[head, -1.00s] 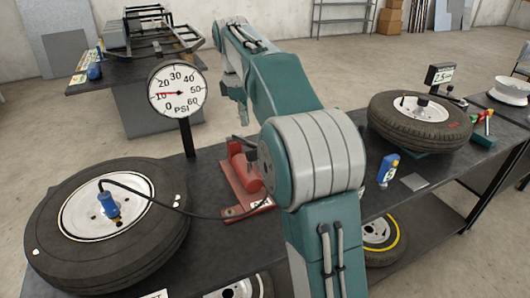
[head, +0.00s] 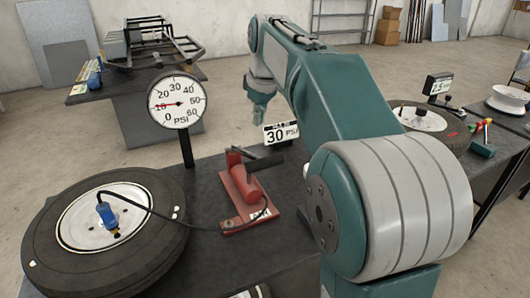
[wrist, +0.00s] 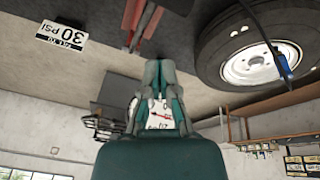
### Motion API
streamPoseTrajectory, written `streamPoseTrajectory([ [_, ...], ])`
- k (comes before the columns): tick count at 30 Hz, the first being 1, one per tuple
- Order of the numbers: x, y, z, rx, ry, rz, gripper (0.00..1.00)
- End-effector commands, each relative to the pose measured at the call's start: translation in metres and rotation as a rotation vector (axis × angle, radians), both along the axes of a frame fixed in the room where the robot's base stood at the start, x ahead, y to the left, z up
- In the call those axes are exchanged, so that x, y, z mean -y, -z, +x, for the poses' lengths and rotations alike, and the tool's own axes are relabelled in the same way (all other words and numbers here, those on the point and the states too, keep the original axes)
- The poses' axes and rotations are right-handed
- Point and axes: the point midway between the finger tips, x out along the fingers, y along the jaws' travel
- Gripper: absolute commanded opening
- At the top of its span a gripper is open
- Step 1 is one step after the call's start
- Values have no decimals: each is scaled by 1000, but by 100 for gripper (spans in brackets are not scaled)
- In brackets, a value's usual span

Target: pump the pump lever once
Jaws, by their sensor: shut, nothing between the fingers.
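The red foot pump (head: 243,190) lies on the black bench, with a dark lever handle (head: 265,161) raised over it. A hose runs from the pump to the blue valve chuck (head: 107,213) on the left tire (head: 50,262). The pressure gauge (head: 177,101) has its needle near 10. My gripper (head: 262,112) is above and behind the pump, apart from the lever. In the upside-down wrist view, my gripper (wrist: 160,72) has its fingers together and empty, and part of the red pump (wrist: 137,22) shows at the top edge.
A sign (head: 281,133) reading 30 PSI stands behind the pump. The gauge post (head: 187,148) stands between tire and pump. A second tire (head: 425,122) and small tools lie to the right. A rear table (head: 150,90) holds a metal frame.

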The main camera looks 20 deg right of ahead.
Motion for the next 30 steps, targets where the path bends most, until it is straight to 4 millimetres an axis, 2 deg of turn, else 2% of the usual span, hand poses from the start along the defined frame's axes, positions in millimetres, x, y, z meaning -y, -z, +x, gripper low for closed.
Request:
streamPoseTrajectory([
  [6, 12, -15, -29, 195, 271, 111, 0],
  [12, 16, -21, -43, 294, 414, 180, 0],
  [25, 17, -20, -44, 309, 434, 190, 0],
  [30, 17, -5, -34, 304, 434, 190, 0],
])
